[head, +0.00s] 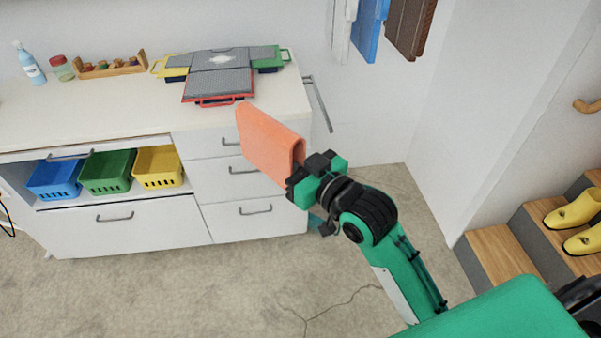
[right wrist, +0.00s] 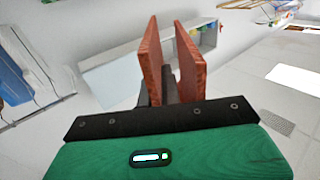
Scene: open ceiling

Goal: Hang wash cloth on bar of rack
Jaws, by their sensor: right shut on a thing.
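An orange wash cloth (head: 268,146) is in the jaws of my right gripper (head: 303,180). It is folded over into an upside-down V and stretches out to the upper left from the jaws, in front of the drawers. In the right wrist view the cloth (right wrist: 152,62) shows as two hanging panels with a gap between them, and the gripper (right wrist: 168,95) is close behind. A grey metal bar (head: 319,105) is fixed on the right side of the cabinet, a little up and right of the cloth, apart from it. My left gripper is out of view.
The white cabinet (head: 110,112) carries several coloured trays (head: 219,83), a bottle (head: 30,66) and a jar (head: 61,68). Coloured baskets (head: 107,173) sit on its open shelf. Wooden steps (head: 495,252) with yellow shoes (head: 574,211) stand at right. The floor right of the cabinet is clear.

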